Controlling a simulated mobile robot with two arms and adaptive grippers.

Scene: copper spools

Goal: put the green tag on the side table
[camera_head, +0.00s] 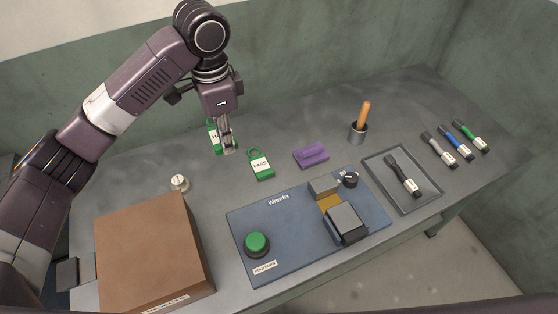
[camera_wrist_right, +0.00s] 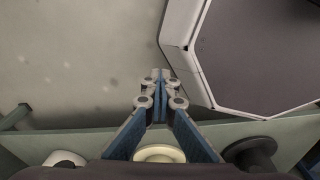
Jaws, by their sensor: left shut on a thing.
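A green tag (camera_head: 213,138) with a white label is at the fingers of my left gripper (camera_head: 228,148), partly hidden by them. My left gripper is shut on this tag above the back left of the bench. A second green tag (camera_head: 261,166), marked PASS, lies on the bench just right of the gripper, apart from it. My right gripper (camera_wrist_right: 160,80) shows in the right wrist view with its fingertips together and nothing between them. I cannot make out a side table for certain in either view.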

